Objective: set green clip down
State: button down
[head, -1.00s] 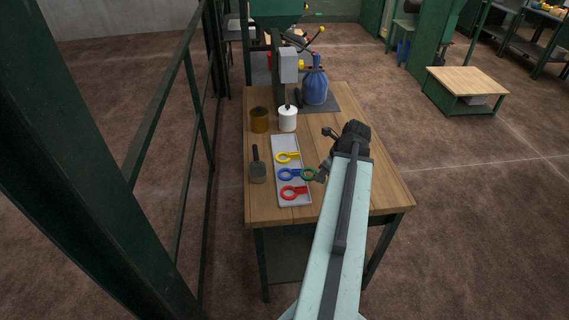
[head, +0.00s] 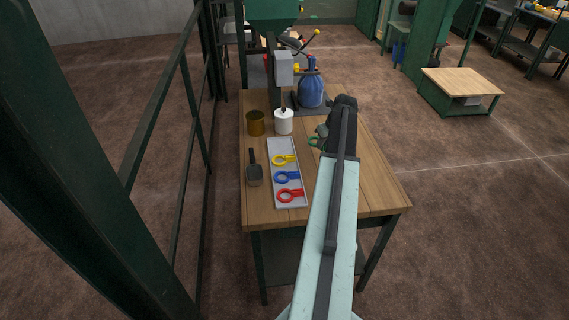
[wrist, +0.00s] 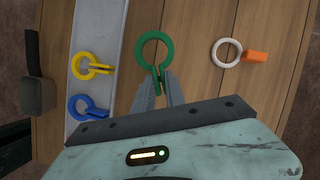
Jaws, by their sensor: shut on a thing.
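The green clip (wrist: 155,50) is a ring with a short handle. In the wrist view my gripper (wrist: 158,88) is shut on its handle, with the ring pointing away from me. In the head view the clip (head: 314,141) shows just left of my gripper (head: 322,132), over the wooden table right of the grey tray. I cannot tell whether the clip touches the table.
The grey tray (head: 276,153) holds a yellow clip (head: 284,160), a blue clip (head: 286,177) and a red clip (head: 290,194). A white ring with an orange handle (wrist: 255,57) lies on the table (head: 358,187).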

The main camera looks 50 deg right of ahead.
jog(key=b, duration=0.1)
send_near(286, 149)
jog(key=shift+w+d+f, duration=0.2)
jog(key=shift+w+f, duration=0.2)
jog(key=shift+w+d+f, duration=0.2)
jog(key=shift+w+f, duration=0.2)
jog(key=shift+f, duration=0.05)
jog(key=f+b, duration=0.4)
jog(key=shift+w+a, duration=0.1)
jog(key=shift+w, duration=0.15)
jog(key=shift+r, duration=0.25)
jog(key=shift+f, duration=0.2)
jog(key=c, duration=1.7)
grip_release()
jog(key=shift+r, duration=0.1)
